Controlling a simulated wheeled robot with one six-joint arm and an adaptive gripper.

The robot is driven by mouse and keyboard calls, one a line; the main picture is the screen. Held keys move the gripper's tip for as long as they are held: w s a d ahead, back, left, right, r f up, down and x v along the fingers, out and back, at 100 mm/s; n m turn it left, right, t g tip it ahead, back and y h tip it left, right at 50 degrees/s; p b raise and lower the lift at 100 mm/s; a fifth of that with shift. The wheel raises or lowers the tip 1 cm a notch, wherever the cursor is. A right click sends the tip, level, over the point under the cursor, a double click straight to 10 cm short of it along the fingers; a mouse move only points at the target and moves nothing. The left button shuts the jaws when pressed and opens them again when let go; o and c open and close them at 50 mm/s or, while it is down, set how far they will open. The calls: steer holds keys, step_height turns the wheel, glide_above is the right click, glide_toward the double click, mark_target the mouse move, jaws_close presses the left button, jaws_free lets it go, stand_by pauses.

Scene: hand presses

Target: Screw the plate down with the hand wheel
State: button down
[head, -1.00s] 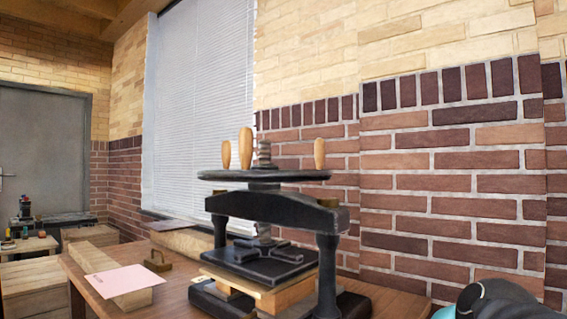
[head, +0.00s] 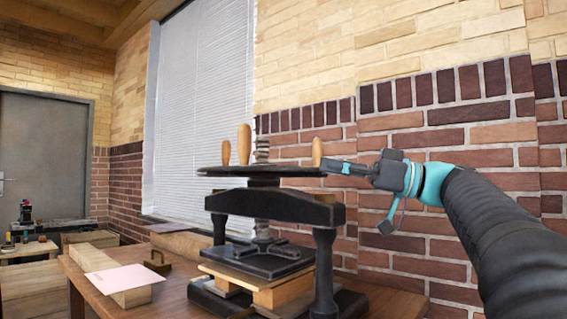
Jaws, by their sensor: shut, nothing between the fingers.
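The black press stands on the wooden table. Its round black hand wheel (head: 258,172) lies level on top of the screw (head: 262,149), with wooden handles on its rim, one at the right (head: 318,152). The black plate (head: 260,258) hangs at the foot of the screw, above or on a stack of wood blocks (head: 283,292); I cannot tell whether it touches. My gripper (head: 328,166) reaches in from the right. It is shut with nothing in it, its tip beside the right handle at the wheel's rim; I cannot tell whether they touch.
The table (head: 180,290) holds a wooden block (head: 108,270) with a pink sheet (head: 123,280) on it and a small brass piece (head: 158,263) to the left of the press. The press's right post (head: 326,265) stands below my gripper. A brick wall (head: 430,240) is behind.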

mark_target(264, 167)
steer(key=p+x, duration=0.2)
steer(key=x, duration=1)
steer(key=shift+a, duration=0.25)
steer(key=shift+w+a+r, duration=0.1)
steer(key=shift+w+a, duration=0.1)
steer(key=shift+a, duration=0.35)
